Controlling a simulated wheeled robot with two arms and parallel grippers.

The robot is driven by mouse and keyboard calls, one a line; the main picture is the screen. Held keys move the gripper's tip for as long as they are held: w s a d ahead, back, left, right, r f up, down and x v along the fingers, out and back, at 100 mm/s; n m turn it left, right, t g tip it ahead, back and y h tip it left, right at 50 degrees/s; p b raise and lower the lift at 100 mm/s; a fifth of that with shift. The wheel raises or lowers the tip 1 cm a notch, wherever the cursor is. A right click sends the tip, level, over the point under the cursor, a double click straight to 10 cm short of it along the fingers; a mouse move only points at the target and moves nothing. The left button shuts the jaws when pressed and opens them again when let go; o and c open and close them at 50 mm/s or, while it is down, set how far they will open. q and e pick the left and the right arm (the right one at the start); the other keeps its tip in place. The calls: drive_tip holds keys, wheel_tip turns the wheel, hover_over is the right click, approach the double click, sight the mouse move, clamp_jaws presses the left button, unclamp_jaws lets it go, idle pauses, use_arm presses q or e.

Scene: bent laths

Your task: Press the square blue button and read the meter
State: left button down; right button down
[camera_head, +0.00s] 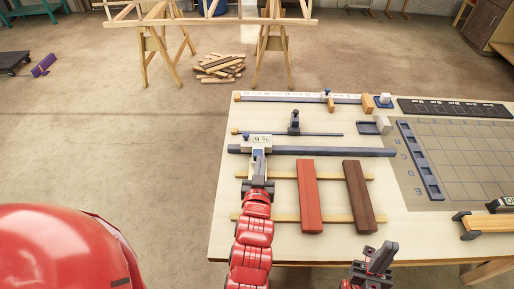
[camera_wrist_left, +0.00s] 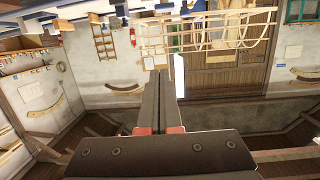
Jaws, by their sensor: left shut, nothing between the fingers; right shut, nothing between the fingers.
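The meter (camera_head: 262,140) shows a small pale display with dark characters that look like "9 %", at the left end of a dark blue bar on the table. Small blue parts show around it; I cannot tell which is the square button, as my gripper covers part of this spot. My left gripper (camera_head: 258,163) is shut and empty, its tips at the near side of the meter; I cannot tell whether they touch it. In the left wrist view its closed fingers (camera_wrist_left: 160,85) point up the picture. My right gripper (camera_head: 380,257) is shut and empty at the table's front edge.
A red board (camera_head: 309,195) and a dark brown board (camera_head: 358,195) lie across two thin laths, right of my left arm. Rails with sliders (camera_head: 290,98) lie further back. A blue slotted rack (camera_head: 420,160) and a gridded mat (camera_head: 465,150) are at the right.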

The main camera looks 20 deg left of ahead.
use_arm(q)
drive_tip(key=shift+s+a+f+n+g+y, duration=0.3)
drive_tip(key=shift+a+f+g, duration=0.1)
drive_tip(key=shift+a+f, duration=0.15)
drive_tip(key=shift+a, duration=0.1)
drive_tip(key=b, duration=0.7)
hover_over(257, 154)
drive_tip(key=s, duration=0.2)
drive_tip(key=shift+w+d+f, duration=0.1)
drive_tip(key=shift+w+f, duration=0.05)
drive_tip(key=shift+f, duration=0.4)
drive_tip(key=shift+w+d+f, duration=0.1)
drive_tip(key=shift+f, duration=0.4)
drive_tip(key=f, duration=0.1)
drive_tip(key=f+p, duration=0.1)
drive_tip(key=shift+s+f, duration=0.2)
drive_tip(key=shift+f, duration=0.15)
drive_tip(key=shift+d+f, duration=0.1)
drive_tip(key=shift+f, duration=0.65)
